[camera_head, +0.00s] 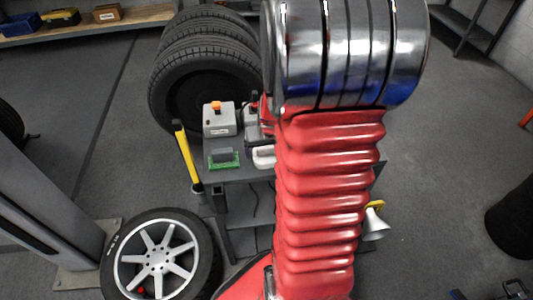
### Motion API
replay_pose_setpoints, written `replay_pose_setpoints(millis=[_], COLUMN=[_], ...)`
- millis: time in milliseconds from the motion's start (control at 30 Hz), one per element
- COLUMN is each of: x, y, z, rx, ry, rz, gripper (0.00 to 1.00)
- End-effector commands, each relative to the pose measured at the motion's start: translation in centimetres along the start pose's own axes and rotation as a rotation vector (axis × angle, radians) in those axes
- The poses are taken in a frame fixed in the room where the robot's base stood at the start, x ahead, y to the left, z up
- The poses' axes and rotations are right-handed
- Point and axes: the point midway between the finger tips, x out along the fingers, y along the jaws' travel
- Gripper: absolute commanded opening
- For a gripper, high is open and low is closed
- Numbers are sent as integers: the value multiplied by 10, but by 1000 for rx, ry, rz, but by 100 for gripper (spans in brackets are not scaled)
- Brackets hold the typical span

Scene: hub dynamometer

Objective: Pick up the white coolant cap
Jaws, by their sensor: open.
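I cannot clearly make out the white coolant cap. A white piece (264,156) shows at the left edge of my red arm, over the grey cart top; most of it is hidden and I cannot tell whether it is the cap. A white cone-shaped thing (374,226) shows right of my arm, below a yellow part, and looks more like a funnel or horn. My gripper is not visible; my arm's silver joint and red ribbed sleeve fill the centre and cover much of the cart.
The grey cart (238,173) carries a grey box with an orange knob (219,119) and a green tray (224,160). A yellow-black post (187,157) stands at its left. Stacked tyres (203,75) are behind, a wheel (160,257) front left.

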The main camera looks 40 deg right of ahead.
Motion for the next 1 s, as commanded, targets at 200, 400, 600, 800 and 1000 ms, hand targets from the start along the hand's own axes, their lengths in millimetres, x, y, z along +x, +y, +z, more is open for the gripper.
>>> replay_pose_setpoints(millis=[200, 400, 600, 800, 1000], x=[0, 0, 0, 0, -1], y=[0, 0, 0, 0, -1], z=[0, 0, 0, 0, 0], rx=[0, 0, -1, -1, -1], ry=[0, 0, 0, 0, 0], rz=[0, 0, 0, 0, -1], gripper=[77, 62, 48, 38, 38])
